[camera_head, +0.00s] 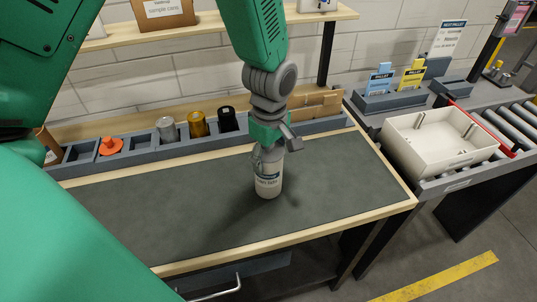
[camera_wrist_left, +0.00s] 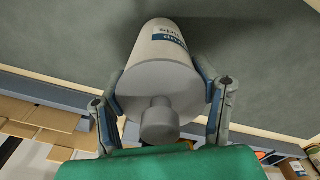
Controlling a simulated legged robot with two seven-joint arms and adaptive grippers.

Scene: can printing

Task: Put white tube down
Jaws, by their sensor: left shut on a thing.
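The white tube (camera_head: 268,184) is a pale bottle-like cylinder with a blue-and-white label, upright over the grey mat of the workbench (camera_head: 180,215). My left gripper (camera_head: 267,154) comes down on it from above and is shut around its upper part. In the left wrist view the tube (camera_wrist_left: 160,85) sits between the two fingers (camera_wrist_left: 165,100), with its narrower neck facing the camera. Its far end is at or just above the mat; I cannot tell if it touches. My right gripper is not in view.
A grey divided tray (camera_head: 135,157) along the back holds an orange part (camera_head: 110,146) and silver, gold and black cylinders (camera_head: 198,124). Cardboard pieces (camera_head: 315,103) lie behind the gripper. A cream bin (camera_head: 435,140) stands at right by the rollers. The front mat is clear.

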